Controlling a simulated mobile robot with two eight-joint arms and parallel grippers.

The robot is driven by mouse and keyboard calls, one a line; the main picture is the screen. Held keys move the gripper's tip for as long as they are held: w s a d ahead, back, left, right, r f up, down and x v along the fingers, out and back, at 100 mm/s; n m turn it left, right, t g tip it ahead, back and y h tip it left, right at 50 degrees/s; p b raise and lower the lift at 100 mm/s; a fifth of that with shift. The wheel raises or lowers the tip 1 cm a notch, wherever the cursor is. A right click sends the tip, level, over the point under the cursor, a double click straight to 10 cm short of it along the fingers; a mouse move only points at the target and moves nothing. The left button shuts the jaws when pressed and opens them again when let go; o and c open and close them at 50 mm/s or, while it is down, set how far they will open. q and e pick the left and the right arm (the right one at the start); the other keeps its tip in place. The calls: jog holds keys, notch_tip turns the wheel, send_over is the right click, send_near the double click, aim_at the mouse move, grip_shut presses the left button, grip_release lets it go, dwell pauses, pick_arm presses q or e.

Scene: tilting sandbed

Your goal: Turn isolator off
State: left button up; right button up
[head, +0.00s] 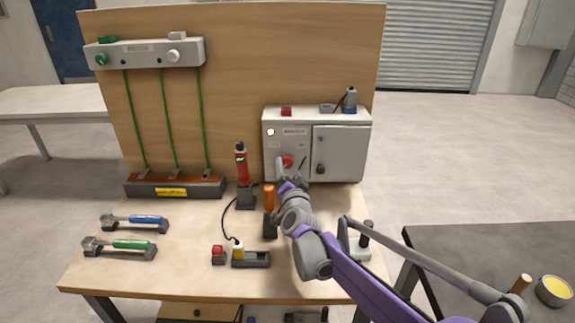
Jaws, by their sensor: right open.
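A grey electrical box (340,160) stands at the back right of the workbench against the wooden backboard. A red rotary knob (287,160), which looks like the isolator handle, is on the left part of its front; its exact angle is too small to tell. My right gripper (291,168) is open right in front of the knob, its fingers partly covering it. I cannot tell whether the fingers touch the knob. A black knob (320,169) is on the box's door to the right. My left gripper is not in view.
A red tester (241,165) and an orange-handled tool (269,198) stand upright left of my right arm. Wrenches with blue (146,219) and green (130,244) handles lie at the left. A small red-topped block (218,254) sits near the front.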

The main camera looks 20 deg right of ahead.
aim_at(287, 163)
jog(key=shift+w+d, duration=0.15)
jog(key=shift+w, duration=0.65)
jog(key=shift+w+d, duration=0.1)
jog(key=shift+w, duration=0.65)
jog(key=shift+c, duration=0.2)
grip_shut()
jog(key=n+b, duration=0.2)
jog(key=shift+f+n, duration=0.1)
jog(key=shift+n, duration=0.2)
jog(key=n+b, duration=0.4)
jog(key=n+g+b, duration=0.1)
jog(key=n+b, duration=0.3)
jog(key=b, duration=0.1)
jog(key=shift+a+h, duration=0.1)
jog(key=shift+h, duration=0.2)
jog(key=shift+n+g+b, duration=0.3)
jog(key=shift+n+b, duration=0.55)
jog(key=shift+n, duration=0.35)
jog(key=shift+r, duration=0.2)
